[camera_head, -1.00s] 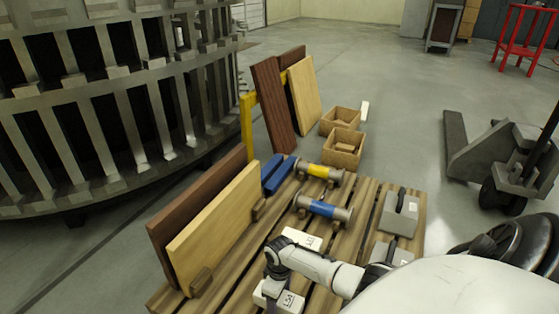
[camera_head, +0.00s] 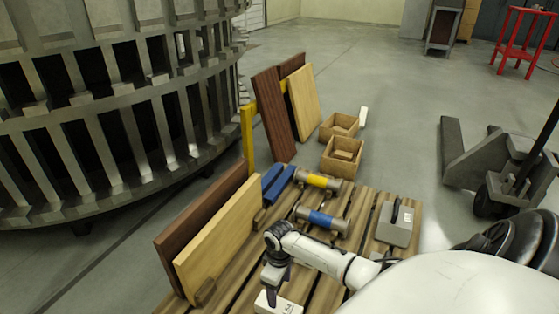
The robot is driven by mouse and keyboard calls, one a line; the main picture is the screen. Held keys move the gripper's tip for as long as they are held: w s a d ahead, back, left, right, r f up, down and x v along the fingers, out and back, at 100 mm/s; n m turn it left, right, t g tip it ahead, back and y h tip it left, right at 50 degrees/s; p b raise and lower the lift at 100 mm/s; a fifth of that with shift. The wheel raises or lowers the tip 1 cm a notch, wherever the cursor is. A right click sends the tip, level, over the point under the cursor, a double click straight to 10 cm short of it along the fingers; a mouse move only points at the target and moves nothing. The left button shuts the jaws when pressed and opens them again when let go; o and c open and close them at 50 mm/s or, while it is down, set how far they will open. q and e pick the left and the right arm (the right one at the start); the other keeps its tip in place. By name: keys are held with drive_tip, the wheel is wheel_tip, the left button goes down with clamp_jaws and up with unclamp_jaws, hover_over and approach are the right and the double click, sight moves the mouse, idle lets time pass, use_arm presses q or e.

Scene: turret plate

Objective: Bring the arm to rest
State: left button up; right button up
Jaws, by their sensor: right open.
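My right arm reaches in from the lower right, with its white and dark links over the wooden pallet (camera_head: 232,291). I cannot tell whether the fingers touch the block. Nothing shows held between them. My left gripper is out of view.
A red-brown board (camera_head: 196,222) and a pale board (camera_head: 220,232) stand along the pallet's left side. Blue bars (camera_head: 280,186), a yellow-banded cylinder (camera_head: 318,180), a blue-banded cylinder (camera_head: 322,219) and a grey handled weight (camera_head: 396,224) lie beyond. A large slatted metal ring (camera_head: 105,120) fills the left.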

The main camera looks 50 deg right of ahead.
idle(0.5)
